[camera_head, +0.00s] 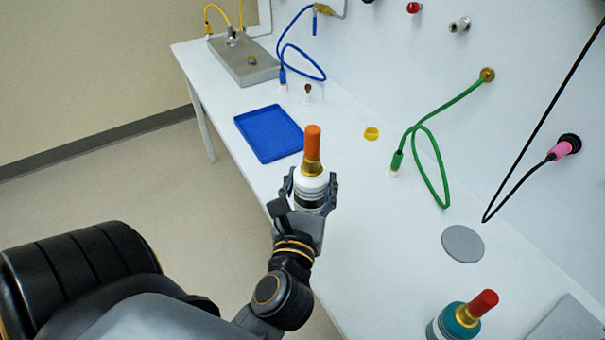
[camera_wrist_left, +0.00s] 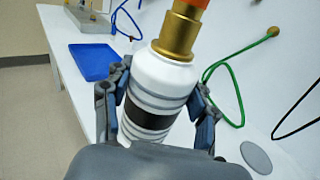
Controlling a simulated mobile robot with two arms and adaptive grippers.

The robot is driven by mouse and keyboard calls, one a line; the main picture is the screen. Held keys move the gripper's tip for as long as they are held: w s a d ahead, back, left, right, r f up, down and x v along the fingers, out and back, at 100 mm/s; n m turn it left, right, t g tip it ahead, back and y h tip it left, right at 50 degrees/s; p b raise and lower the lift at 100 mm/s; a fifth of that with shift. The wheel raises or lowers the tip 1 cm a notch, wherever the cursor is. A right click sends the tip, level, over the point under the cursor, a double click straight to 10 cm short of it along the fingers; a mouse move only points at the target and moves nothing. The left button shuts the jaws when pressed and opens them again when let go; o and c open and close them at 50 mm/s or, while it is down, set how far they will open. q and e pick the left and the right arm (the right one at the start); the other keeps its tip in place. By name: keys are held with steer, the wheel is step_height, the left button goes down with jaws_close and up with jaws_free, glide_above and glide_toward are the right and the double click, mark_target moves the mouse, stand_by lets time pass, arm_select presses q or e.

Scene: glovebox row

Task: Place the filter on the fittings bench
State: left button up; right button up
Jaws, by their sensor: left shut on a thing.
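The filter (camera_head: 312,180) is a white cylinder with grey and black bands, a gold neck and an orange top. My left gripper (camera_head: 312,192) is shut on its body and holds it upright over the front edge of the white bench (camera_head: 355,205). In the left wrist view the filter (camera_wrist_left: 158,85) stands between the fingers of the left gripper (camera_wrist_left: 158,105), its orange top cut off by the frame. Whether its base touches the bench is hidden by the hand. My right gripper is not in view.
A blue tray (camera_head: 268,133) lies behind the held filter. A teal bottle-like part with a red top (camera_head: 462,318) stands at the near right, by a grey disc (camera_head: 462,243). Green (camera_head: 436,150), blue and black hoses run from the wall. Bench space right of the gripper is clear.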

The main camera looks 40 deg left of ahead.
arm_select(q)
steer(key=shift+w+a, duration=0.15)
steer(key=w+a+f, duration=0.2)
steer(key=w+f, duration=0.2)
steer(key=w+a+f, duration=0.2)
steer(key=w+f, duration=0.2)
steer(key=w+a+f, duration=0.2)
steer(key=w+f, duration=0.1)
steer(key=f, duration=0.1)
steer(key=shift+w+a+f, duration=0.15)
steer(key=shift+w+a, duration=0.05)
steer(key=shift+w, duration=0.2)
steer(key=shift+f, duration=0.25)
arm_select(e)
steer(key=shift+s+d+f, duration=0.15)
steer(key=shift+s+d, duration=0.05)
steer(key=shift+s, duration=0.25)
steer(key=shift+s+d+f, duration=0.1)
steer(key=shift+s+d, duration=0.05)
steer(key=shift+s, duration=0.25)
